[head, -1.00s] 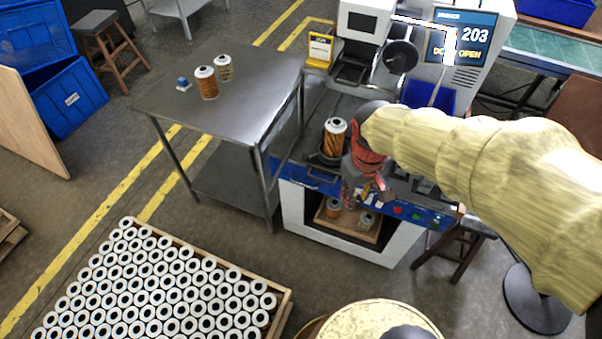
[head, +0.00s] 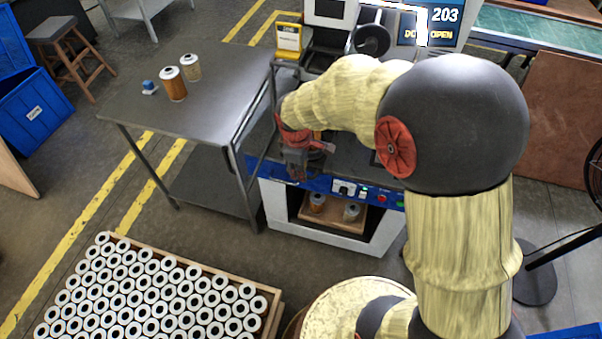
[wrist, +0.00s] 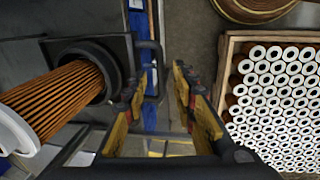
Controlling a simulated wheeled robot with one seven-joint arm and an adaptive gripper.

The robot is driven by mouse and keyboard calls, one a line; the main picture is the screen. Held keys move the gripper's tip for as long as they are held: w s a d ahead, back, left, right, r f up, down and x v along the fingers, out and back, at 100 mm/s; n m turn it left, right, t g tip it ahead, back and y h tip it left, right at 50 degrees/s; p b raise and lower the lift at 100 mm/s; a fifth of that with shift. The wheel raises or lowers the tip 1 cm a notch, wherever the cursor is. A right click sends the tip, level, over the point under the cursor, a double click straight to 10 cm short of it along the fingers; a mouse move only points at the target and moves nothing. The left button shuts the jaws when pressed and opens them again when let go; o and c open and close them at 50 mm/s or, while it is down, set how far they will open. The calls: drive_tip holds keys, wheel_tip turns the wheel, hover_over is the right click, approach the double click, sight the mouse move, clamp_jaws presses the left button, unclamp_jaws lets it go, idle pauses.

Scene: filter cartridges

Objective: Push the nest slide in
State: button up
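The nest slide shows in the wrist view as a dark block with a black ring (wrist: 112,62) and a black bar handle (wrist: 160,62) on its front side. An orange pleated filter cartridge with a white end cap (wrist: 55,103) sits in the ring. My gripper (wrist: 160,80) is open, with yellow-and-black fingers apart and nothing gripped. The handle lies beside the left finger, partly in the gap between the fingers; I cannot tell whether they touch. In the head view my gripper (head: 298,168) is at the machine's front left edge, and my arm hides the nest and cartridge.
The machine's screen (head: 430,25) shows 203 and a partly covered "open" message. A wooden tray (head: 235,270) of many white-capped cartridges is in front. A lower bay (head: 340,212) holds two more.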

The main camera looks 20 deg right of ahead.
drive_tip(key=shift+w+d+f, duration=0.15)
drive_tip(key=shift+f, duration=0.95)
drive_tip(key=shift+c, duration=1.1)
drive_tip(key=c, duration=0.4)
clamp_jaws()
